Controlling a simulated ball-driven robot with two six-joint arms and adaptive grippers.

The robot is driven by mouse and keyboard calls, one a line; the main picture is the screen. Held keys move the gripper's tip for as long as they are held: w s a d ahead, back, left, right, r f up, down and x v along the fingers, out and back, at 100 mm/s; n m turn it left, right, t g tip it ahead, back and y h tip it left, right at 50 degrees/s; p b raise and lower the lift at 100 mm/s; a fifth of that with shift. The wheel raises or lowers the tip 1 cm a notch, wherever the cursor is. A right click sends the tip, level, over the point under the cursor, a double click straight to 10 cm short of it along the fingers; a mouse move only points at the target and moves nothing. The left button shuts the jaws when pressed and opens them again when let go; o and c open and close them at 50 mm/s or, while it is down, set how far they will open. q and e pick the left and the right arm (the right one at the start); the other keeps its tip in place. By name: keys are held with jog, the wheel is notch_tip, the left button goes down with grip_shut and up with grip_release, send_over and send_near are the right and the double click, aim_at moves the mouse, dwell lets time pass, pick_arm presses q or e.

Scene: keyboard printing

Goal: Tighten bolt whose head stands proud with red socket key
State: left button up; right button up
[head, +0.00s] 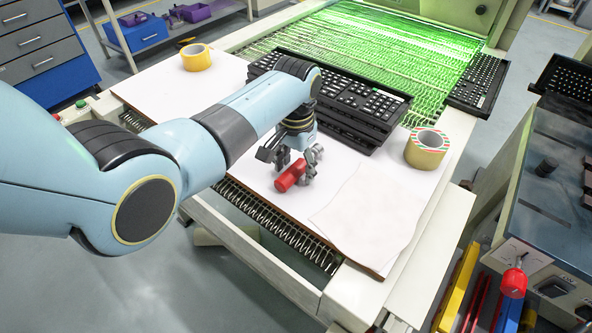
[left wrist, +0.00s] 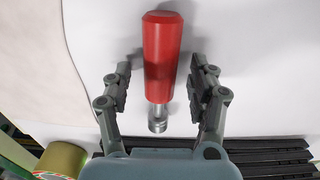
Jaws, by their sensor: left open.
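The red socket key (head: 290,177) lies on the white sheet near the front edge of the table. In the left wrist view, its red handle (left wrist: 160,50) points away from my palm and its metal socket end (left wrist: 158,118) is nearer to me. My left gripper (head: 291,162) is open. Its two fingers stand on either side of the key, with a visible gap on each side in the left wrist view (left wrist: 160,78). I cannot make out a bolt with a proud head in either view. My right gripper is not in view.
Stacked black keyboards (head: 345,100) lie behind the gripper. A yellow tape roll (head: 425,150) stands to the right, another (head: 195,58) at the back left. A machine (head: 560,225) with a red knob (head: 513,283) stands at the right. White sheet beside the key is clear.

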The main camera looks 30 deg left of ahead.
aim_at(296, 166)
pick_arm(q)
jog(key=shift+f, duration=0.25)
grip_shut()
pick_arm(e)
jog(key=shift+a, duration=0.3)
pick_arm(q)
jog(key=shift+r, duration=0.15)
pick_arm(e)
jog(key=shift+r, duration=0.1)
